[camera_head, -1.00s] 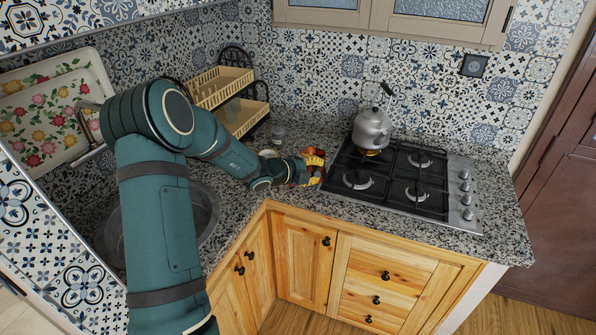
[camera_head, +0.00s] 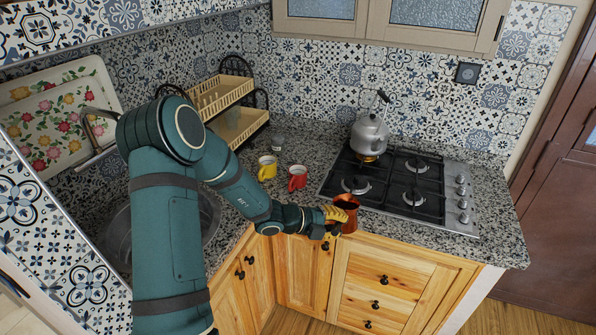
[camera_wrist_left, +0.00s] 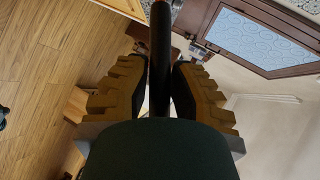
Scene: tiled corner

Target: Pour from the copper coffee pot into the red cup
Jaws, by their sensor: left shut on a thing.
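My left gripper (camera_head: 337,215) is shut on the dark handle (camera_wrist_left: 160,60) of the copper coffee pot. In the wrist view the handle stands between the two yellow, ridged fingers. The copper pot (camera_head: 348,208) is held near the counter's front edge, with its open top facing up and roughly upright. Part of it is hidden by the fingers. The red cup (camera_head: 297,179) stands on the counter, behind and to the left of the pot, apart from it. My right gripper is not in view.
A yellow cup (camera_head: 267,168) stands left of the red cup, and a small glass (camera_head: 278,141) is behind them. The gas stove (camera_head: 400,188) with a grey kettle (camera_head: 369,133) is to the right. A dish rack (camera_head: 238,118) stands behind, and the sink (camera_head: 118,245) is at left.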

